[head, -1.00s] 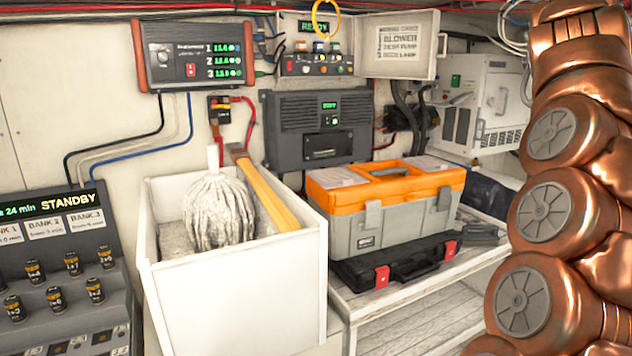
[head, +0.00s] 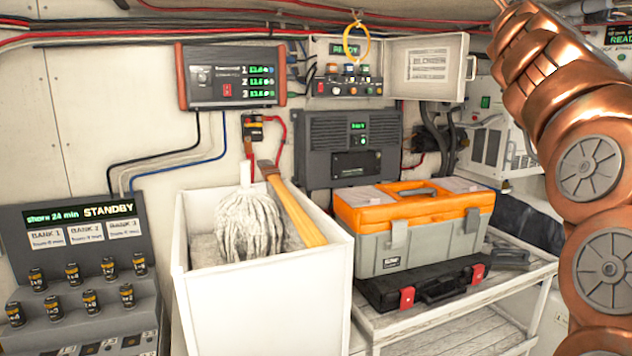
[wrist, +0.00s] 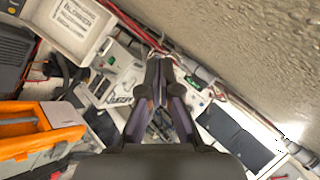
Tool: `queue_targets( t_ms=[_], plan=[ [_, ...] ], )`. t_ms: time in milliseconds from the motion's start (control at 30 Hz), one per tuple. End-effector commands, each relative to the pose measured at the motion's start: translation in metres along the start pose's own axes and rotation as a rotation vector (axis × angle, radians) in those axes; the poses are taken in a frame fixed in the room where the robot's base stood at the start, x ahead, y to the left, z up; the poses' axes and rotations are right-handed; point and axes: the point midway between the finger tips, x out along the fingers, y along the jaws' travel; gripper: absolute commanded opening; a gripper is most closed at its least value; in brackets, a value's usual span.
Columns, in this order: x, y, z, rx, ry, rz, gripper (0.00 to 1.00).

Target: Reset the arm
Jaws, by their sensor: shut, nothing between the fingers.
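My gripper (wrist: 160,85) shows in the wrist view with its dark fingers together and nothing between them. It points past the white equipment near the wall and touches nothing that I can make out. In the head view my copper arm rises along the right side, and the gripper itself is out of that frame.
An orange and grey toolbox (head: 415,225) sits on a black case (head: 425,287) on a white shelf unit (head: 470,310). A white bin (head: 262,305) holds a mop (head: 248,225). A battery bank panel (head: 80,245) stands left. An open switch box (head: 350,75) hangs on the wall.

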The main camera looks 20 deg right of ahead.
Motion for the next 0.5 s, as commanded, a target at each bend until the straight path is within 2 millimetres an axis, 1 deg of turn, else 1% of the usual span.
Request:
queue_targets(
  t_ms=[33,100,167,233,267,300,333,367,400,467,500],
  plan=[
    [-0.009,0.02,0.022,-0.074,-0.063,0.038,0.0],
    [-0.023,0.046,0.052,-0.179,-0.158,0.087,0.0],
    [-0.037,0.075,0.074,-0.265,-0.239,0.136,0.0],
    [-0.057,0.106,0.096,-0.359,-0.331,0.192,0.0],
    [-0.066,0.12,0.103,-0.398,-0.368,0.217,0.0],
    [-0.08,0.138,0.113,-0.45,-0.419,0.249,0.0],
    [-0.09,0.151,0.12,-0.486,-0.459,0.273,0.0],
    [-0.101,0.165,0.125,-0.523,-0.495,0.298,0.0],
    [-0.116,0.185,0.131,-0.572,-0.544,0.335,0.0],
    [-0.14,0.212,0.137,-0.643,-0.617,0.389,0.0],
    [-0.157,0.23,0.14,-0.69,-0.666,0.425,0.0]
  ],
)
